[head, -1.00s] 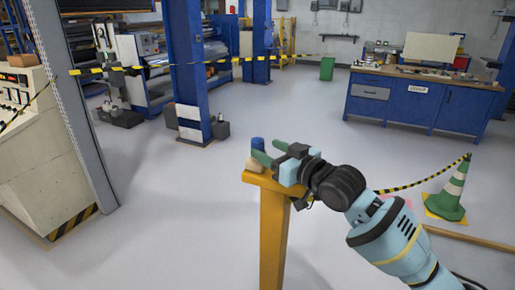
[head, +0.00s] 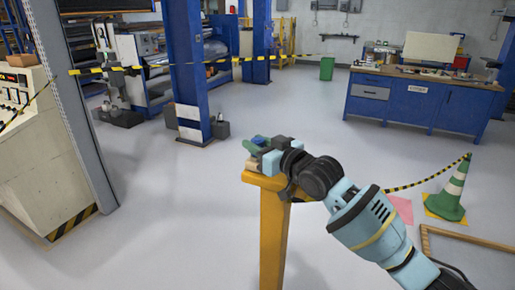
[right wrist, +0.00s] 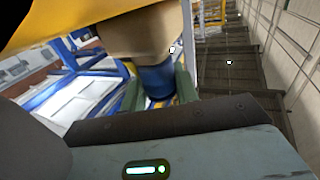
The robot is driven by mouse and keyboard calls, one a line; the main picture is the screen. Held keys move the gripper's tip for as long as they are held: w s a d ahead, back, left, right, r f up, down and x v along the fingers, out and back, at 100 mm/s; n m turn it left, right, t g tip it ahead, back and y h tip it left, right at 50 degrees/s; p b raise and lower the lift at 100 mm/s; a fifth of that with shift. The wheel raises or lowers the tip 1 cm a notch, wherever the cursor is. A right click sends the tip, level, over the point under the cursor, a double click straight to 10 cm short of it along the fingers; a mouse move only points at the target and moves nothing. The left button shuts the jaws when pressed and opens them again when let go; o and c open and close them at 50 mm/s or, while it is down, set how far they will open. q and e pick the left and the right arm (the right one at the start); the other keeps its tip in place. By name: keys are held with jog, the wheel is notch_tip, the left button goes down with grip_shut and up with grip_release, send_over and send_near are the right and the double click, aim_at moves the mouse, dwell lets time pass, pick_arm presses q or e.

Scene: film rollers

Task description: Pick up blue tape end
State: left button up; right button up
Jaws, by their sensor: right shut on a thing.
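The blue tape end (head: 259,140) sits at the top of a yellow post (head: 272,235). My right gripper (head: 254,147) reaches it from the right with green fingers and is shut on it. In the right wrist view the blue tape end (right wrist: 156,80) lies between the two green fingers (right wrist: 159,88), joined to a tan piece (right wrist: 143,37) beside the yellow post top (right wrist: 75,20). The far finger is mostly hidden in the head view. My left gripper is not in view.
A green and white cone (head: 452,190) with yellow-black tape stands at right, near a wooden frame (head: 470,240) on the floor. A blue workbench (head: 420,105) is at the back right. A blue column (head: 190,75) stands behind.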

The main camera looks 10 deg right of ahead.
aim_at(257, 140)
grip_shut()
jog(key=shift+r, duration=0.1)
jog(key=shift+r, duration=1.6)
jog(key=shift+s+a+r, duration=0.1)
jog(key=shift+s, duration=0.25)
jog(key=s+a+r, duration=0.1)
jog(key=s+a, duration=0.1)
jog(key=s, duration=1.3)
jog(key=shift+r, duration=0.2)
jog(key=shift+a, duration=0.1)
